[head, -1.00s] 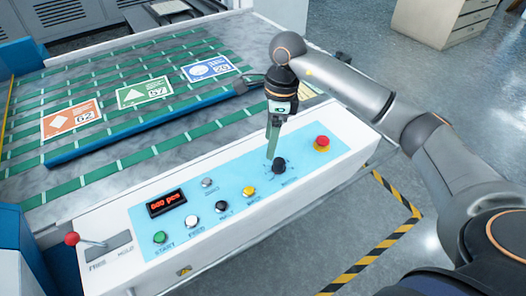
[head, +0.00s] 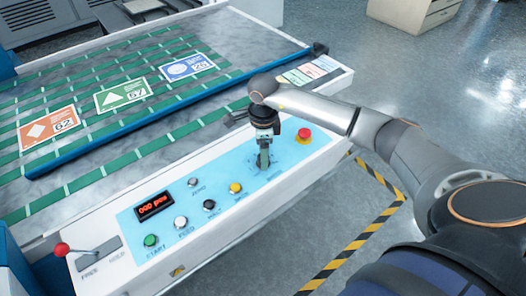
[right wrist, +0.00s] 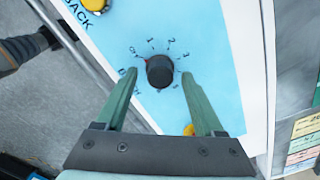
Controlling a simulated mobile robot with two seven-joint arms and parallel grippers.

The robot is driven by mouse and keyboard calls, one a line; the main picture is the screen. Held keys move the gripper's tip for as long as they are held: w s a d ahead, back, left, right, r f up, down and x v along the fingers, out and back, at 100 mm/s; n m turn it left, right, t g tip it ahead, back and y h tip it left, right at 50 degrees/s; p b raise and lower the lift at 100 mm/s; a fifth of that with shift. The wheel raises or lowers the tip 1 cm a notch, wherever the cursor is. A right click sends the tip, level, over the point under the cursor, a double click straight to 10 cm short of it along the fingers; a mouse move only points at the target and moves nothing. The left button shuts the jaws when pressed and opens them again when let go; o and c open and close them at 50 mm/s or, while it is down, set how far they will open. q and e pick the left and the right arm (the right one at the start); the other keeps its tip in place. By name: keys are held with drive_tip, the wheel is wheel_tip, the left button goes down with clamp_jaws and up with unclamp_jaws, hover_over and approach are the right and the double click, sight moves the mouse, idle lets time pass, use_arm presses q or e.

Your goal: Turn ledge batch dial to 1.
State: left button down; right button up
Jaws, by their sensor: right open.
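The batch dial (right wrist: 160,71) is a round black knob on the light blue panel of the white ledge, with numbers printed around it. A small red mark shows at its upper left, toward the "Off" label and short of the 1. My right gripper (right wrist: 158,78) is open, with one green finger on each side of the dial. I see gaps between the fingers and the knob. In the head view my right gripper (head: 263,160) points down at the dial's place and hides most of it. My left gripper is not in view.
A red emergency button (head: 304,134) stands close to the right of the gripper. A yellow button (head: 235,188) and other buttons line the panel to the left, with a red-digit display (head: 155,206). A belt table with printed cards (head: 122,95) lies behind.

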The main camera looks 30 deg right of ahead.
drive_tip(key=shift+f, duration=0.2)
clamp_jaws()
idle(0.5)
